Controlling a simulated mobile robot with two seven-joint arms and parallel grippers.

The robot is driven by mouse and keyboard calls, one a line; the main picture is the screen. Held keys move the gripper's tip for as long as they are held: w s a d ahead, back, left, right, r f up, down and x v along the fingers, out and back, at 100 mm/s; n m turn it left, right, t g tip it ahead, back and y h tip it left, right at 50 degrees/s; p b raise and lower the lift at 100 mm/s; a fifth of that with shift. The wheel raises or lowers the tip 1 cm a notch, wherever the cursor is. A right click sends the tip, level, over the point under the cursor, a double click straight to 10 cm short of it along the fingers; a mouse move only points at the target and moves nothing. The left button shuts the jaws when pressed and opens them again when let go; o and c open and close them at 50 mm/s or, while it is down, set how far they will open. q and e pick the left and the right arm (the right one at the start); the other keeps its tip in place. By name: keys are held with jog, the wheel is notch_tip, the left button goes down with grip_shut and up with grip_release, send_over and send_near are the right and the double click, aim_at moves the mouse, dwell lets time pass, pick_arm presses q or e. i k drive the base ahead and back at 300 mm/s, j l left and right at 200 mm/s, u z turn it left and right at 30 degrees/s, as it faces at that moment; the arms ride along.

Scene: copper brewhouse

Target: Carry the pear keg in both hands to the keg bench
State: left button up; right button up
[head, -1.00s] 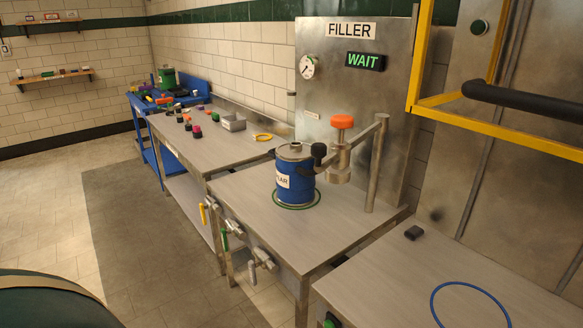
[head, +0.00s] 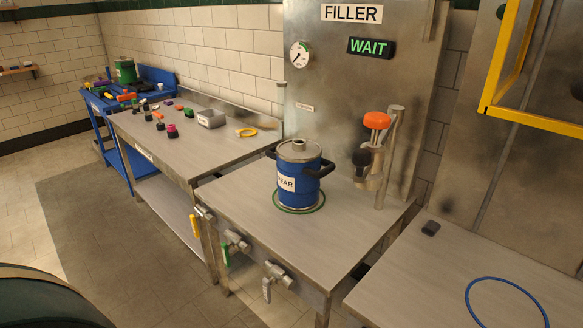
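The pear keg (head: 299,178) is a blue keg with a grey metal top, dark side handles and a white label partly reading "PEAR". It stands upright inside a green ring (head: 316,204) on the steel filler table (head: 240,205). The filler head (head: 368,158), with an orange knob, stands to the right of the keg and looks apart from it. Neither of my grippers is in view. I cannot tell which surface is the keg bench.
A steel table (head: 185,152) with small parts stands behind left, before a blue cart (head: 97,110). The filler sign (head: 370,47) reads "WAIT".

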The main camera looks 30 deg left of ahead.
aim_at(195, 149)
jog(key=j+z, duration=0.15)
jog(key=j, duration=0.9)
jog(key=j+z, duration=0.15)
jog(key=j, duration=0.95)
jog(key=i+j, duration=0.1)
jog(key=j, duration=0.25)
jog(key=i+j+z, duration=0.1)
jog(key=j, duration=0.2)
jog(key=i+j, duration=0.15)
jog(key=j, duration=0.2)
jog(key=z, duration=0.05)
